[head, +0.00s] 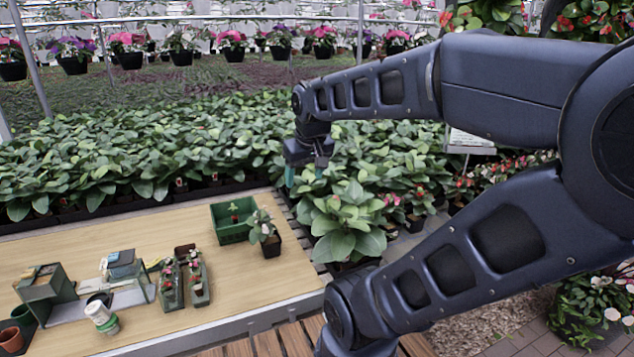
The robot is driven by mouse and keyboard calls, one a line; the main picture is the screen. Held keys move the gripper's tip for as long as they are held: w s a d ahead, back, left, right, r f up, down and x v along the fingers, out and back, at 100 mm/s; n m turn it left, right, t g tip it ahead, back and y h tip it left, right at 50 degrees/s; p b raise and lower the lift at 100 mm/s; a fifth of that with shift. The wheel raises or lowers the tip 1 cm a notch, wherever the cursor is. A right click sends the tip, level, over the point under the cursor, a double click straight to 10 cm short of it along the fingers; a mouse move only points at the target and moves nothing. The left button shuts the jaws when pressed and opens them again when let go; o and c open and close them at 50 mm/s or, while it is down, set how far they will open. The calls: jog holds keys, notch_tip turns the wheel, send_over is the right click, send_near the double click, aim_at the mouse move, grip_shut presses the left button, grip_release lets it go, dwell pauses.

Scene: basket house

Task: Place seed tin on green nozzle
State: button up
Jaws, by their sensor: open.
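A small white cylinder (97,311), perhaps the seed tin, is at the front left of the wooden table. It looks tilted and meets a green piece (109,325) at its lower right, perhaps the green nozzle. They are too small to tell whether these are two things or one. My gripper (305,177) points down, open, far to the right of them. It is above the plants beyond the table's right edge. Its teal fingertips show against the leaves, and I see nothing held between them.
The table (150,230) holds a green crate (230,232), a potted plant (271,246), narrow planters (171,292), a grey-green box (45,283) and terracotta pots (11,338). Its back left is clear. Dense plants (150,150) border the table behind and at the right.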

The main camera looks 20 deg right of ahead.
jog(key=shift+s+d+f+m, duration=0.3)
jog(key=shift+s+d+m, duration=0.15)
jog(key=shift+s, duration=0.4)
jog(key=shift+s+d+f+m, duration=0.3)
jog(key=shift+s+d, duration=0.2)
jog(key=shift+s, duration=0.3)
jog(key=shift+o, duration=0.5)
dwell(0.4)
